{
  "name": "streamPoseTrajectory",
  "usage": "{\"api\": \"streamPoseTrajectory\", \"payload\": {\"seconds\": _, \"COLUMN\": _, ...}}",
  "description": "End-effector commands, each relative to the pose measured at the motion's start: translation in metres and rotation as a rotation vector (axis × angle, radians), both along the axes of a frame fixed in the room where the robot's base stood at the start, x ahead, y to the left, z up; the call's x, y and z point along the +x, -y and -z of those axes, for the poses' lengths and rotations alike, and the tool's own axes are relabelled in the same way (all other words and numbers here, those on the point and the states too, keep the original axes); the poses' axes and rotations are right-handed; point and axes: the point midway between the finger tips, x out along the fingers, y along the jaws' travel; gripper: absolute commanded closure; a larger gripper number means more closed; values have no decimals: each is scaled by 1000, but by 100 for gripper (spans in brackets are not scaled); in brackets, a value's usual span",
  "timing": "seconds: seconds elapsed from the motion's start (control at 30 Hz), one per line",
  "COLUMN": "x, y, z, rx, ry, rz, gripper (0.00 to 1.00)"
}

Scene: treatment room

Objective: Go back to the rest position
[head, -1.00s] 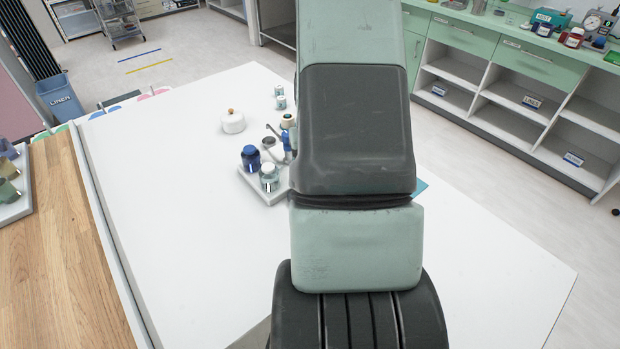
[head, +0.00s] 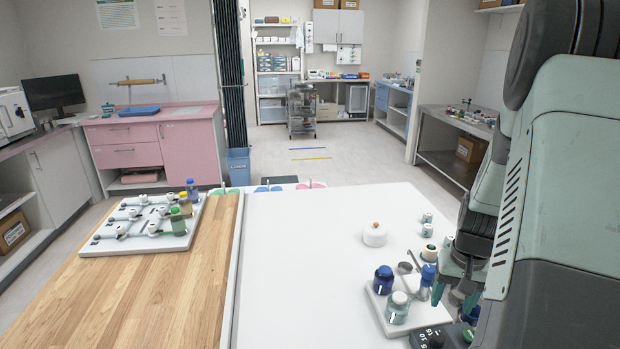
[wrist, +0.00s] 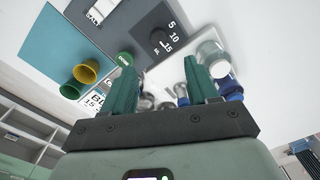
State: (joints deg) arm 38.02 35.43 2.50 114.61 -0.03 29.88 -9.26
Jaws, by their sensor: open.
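My gripper (head: 459,288) is at the right of the head view, above the table near a small white tray of bottles. In the wrist view its two green fingers (wrist: 163,90) stand apart with nothing held between them. The white tray (head: 376,304) carries a dark blue jar (head: 383,279), a grey-lidded jar (head: 397,308) and a blue-topped bottle (head: 427,279). A dark device with a dial (wrist: 155,35) lies below the gripper. My arm hides part of the table's right side.
A white lidded pot (head: 374,235) and several small jars stand behind the tray. A white rack (head: 100,245) with bottles sits on the wooden counter (head: 150,295) at left. The white table's left part is clear.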

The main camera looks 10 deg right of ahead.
Motion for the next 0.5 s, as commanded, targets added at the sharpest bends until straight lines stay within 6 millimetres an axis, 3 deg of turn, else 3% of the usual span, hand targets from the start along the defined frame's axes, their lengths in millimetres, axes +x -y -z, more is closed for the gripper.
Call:
{"api": "streamPoseTrajectory", "payload": {"seconds": 0.13, "x": 11, "y": -24, "z": -50, "rx": -42, "ry": 45, "rz": -52, "gripper": 41}}
{"api": "streamPoseTrajectory", "payload": {"seconds": 0.27, "x": 13, "y": -64, "z": -114, "rx": -86, "ry": 112, "rz": -121, "gripper": 41}}
{"api": "streamPoseTrajectory", "payload": {"seconds": 0.5, "x": -17, "y": -145, "z": -212, "rx": -126, "ry": 258, "rz": -248, "gripper": 41}}
